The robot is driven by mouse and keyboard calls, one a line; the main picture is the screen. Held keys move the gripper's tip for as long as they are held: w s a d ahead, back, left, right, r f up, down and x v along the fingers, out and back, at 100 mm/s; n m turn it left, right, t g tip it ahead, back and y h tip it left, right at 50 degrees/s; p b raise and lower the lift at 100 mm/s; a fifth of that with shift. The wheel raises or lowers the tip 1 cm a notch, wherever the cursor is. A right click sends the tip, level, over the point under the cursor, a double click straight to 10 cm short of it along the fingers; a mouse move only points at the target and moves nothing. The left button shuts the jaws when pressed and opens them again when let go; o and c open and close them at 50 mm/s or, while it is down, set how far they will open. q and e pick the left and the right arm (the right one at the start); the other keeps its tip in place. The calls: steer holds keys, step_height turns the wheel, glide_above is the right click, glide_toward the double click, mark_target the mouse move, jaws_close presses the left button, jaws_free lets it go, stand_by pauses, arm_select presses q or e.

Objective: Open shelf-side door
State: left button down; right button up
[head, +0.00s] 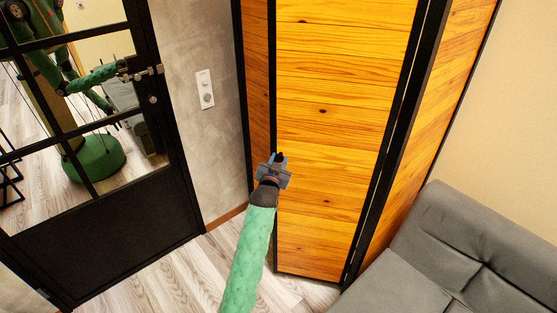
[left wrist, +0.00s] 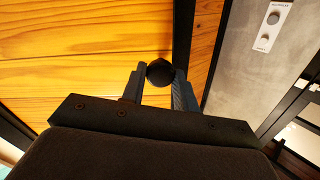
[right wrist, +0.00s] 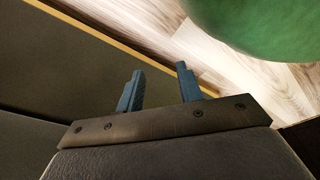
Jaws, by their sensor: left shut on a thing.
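The shelf-side door (head: 335,110) is a tall wood-plank panel with a black frame in the middle of the head view. A small dark round knob (left wrist: 160,72) sits near its edge. My left gripper (head: 275,163) is shut on the knob, one finger on each side of it in the left wrist view. The gripper partly hides the knob in the head view. A narrow, darker wood strip (head: 257,80) shows left of the door's edge; I cannot tell how far the door stands open. My right gripper (right wrist: 160,80) is open and empty, seen only in the right wrist view.
A grey sofa (head: 420,265) stands close at the right of the door. A black-framed door with panes (head: 90,230) is at the left, with my green body mirrored in it. A grey wall with a white switch plate (head: 205,89) lies between. Some wood floor (head: 190,275) is clear.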

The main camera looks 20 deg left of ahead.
arm_select(q)
steer(key=c, duration=1.1)
jaws_free()
steer(key=shift+o, duration=0.2)
arm_select(e)
steer(key=shift+w, duration=0.15)
arm_select(q)
steer(key=shift+s, duration=0.1)
steer(key=shift+s+f, duration=0.15)
steer(key=shift+s, duration=0.1)
steer(key=s+b, duration=0.3)
steer(key=s, duration=0.4)
steer(key=shift+d+r, duration=0.15)
steer(key=shift+r, duration=0.05)
arm_select(e)
steer(key=w+a+r, duration=0.2)
steer(key=w+r, duration=0.2)
steer(key=shift+w+a+r, duration=0.15)
steer(key=shift+w+a, duration=0.1)
steer(key=shift+a, duration=0.05)
